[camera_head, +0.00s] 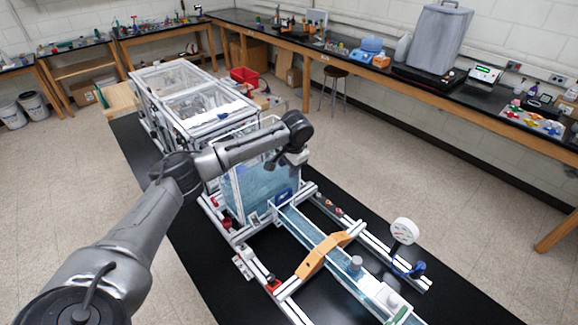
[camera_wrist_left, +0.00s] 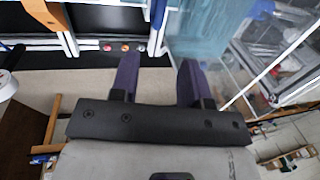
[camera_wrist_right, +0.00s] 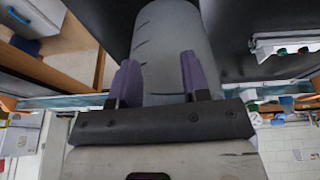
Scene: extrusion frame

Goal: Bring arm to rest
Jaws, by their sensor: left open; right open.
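My left arm reaches in from the left of the head view, over the extrusion frame (camera_head: 232,240). My left gripper (camera_head: 288,162) hangs at its end, in front of the clear bluish tank (camera_head: 255,185). In the left wrist view the purple fingers of the left gripper (camera_wrist_left: 158,78) are apart with nothing between them. The tank (camera_wrist_left: 205,30) lies beyond them. My right gripper (camera_wrist_right: 160,78) shows only in the right wrist view. Its purple fingers are apart and hold nothing. The right arm is out of the head view.
A clear channel (camera_head: 310,232) with an orange bracket (camera_head: 325,255) runs to the lower right. A white round gauge (camera_head: 404,231) stands beside it. Clear-topped boxes (camera_head: 200,105) stand behind the tank. A black bench (camera_head: 400,80) lines the far wall. The floor at right is clear.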

